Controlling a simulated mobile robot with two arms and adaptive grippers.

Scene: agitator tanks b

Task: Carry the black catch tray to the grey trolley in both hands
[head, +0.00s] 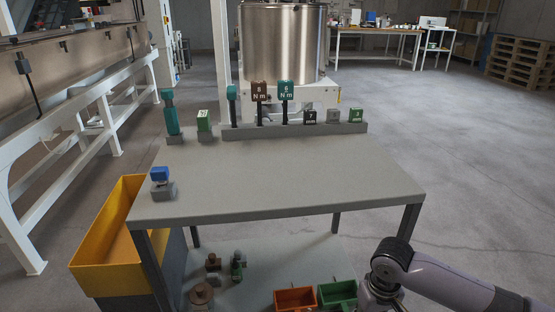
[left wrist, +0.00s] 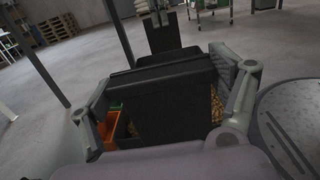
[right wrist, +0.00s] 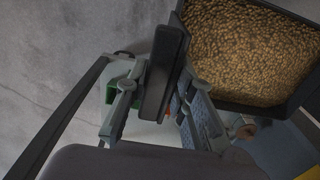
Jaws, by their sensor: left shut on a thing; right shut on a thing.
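The black catch tray (right wrist: 292,103) shows in the right wrist view, with brown grains lying in it. My right gripper (right wrist: 160,105) is shut on a black upright grip at the tray's side. In the left wrist view my left gripper (left wrist: 165,115) is shut on the black grip (left wrist: 160,95) at the tray's other side, and grains show behind it. The tray and both grippers are out of the head view; only my right arm shows at its lower right. A grey-topped table (head: 280,175) with a lower shelf stands ahead; I cannot tell whether it is the trolley.
The table's back edge carries a rack with several teal, brown and green tools. A blue-topped piece (head: 160,175) sits at its left corner. A yellow bin (head: 110,245) stands left of it. Orange (head: 295,299) and green (head: 337,294) bins sit low. Floor to the right is clear.

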